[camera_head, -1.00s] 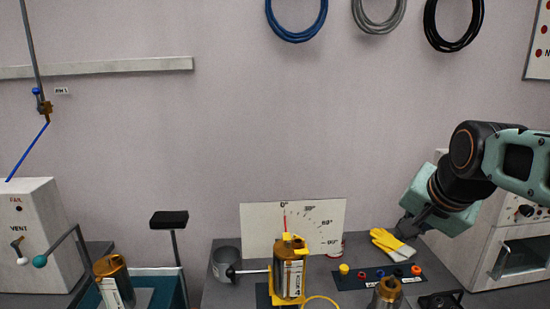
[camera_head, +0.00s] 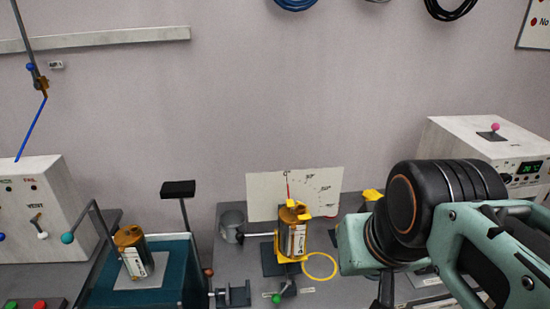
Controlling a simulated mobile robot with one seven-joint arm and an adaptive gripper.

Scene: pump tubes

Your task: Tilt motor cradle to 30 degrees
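The motor cradle (camera_head: 277,246) is a yellow bracket at centre, holding an upright brass and silver motor (camera_head: 297,238). Behind it stands a white angle board (camera_head: 262,192) marked from 0° upward. The red pointer (camera_head: 288,190) stands upright near the 0° mark. A handle with a dark knob (camera_head: 240,238) sticks out left of the cradle. A green-knobbed lever (camera_head: 277,298) is in front. My gripper (camera_head: 385,292) is right of the cradle, apart from it. Its dark fingers are mostly hidden behind my arm and cut by the bottom edge, so its opening does not show.
A yellow ring (camera_head: 320,266) lies right of the cradle. A small grey vise (camera_head: 234,294) stands at front left. A grey cup (camera_head: 231,221) is behind the handle. A second motor (camera_head: 133,252) sits on a teal stand (camera_head: 180,265). A white oven-like box (camera_head: 465,135) is at right.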

